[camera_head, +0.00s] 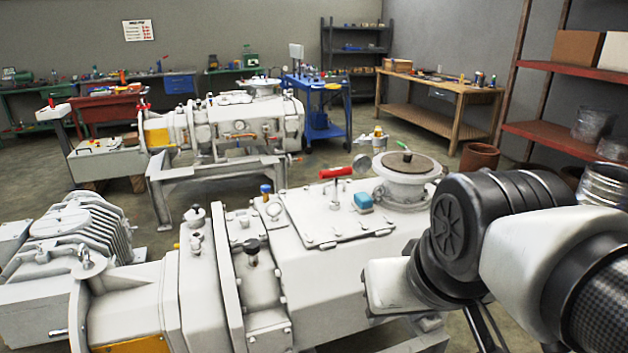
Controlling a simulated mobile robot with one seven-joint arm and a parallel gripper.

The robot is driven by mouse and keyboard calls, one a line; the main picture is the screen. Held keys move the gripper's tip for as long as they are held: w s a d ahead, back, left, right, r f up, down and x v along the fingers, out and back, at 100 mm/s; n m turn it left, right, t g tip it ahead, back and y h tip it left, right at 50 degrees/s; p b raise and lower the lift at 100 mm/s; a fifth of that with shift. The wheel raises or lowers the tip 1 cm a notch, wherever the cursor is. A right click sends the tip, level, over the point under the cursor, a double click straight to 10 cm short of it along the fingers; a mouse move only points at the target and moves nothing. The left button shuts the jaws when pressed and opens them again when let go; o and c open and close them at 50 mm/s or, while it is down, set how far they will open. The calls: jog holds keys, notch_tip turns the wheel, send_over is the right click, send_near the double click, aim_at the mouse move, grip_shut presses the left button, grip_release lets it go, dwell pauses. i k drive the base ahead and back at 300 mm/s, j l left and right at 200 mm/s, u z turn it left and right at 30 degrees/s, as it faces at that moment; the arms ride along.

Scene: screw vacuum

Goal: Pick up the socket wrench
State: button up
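I cannot pick out a socket wrench with certainty. My arm, white and black, reaches in from the right and hides part of the pump's right end. My gripper cannot be made out in this view.
A second white pump (235,125) stands behind on a grey frame. A blue cart (318,112), a wooden workbench (440,95) and red shelving (560,135) stand further back and right. Floor shows between the pumps and the bench.

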aim_at(335, 205)
jog(key=i+l+u, duration=0.35)
jog(key=l, duration=0.25)
jog(key=i+l+u, duration=0.15)
jog(key=i+l, duration=0.1)
jog(key=l, duration=0.1)
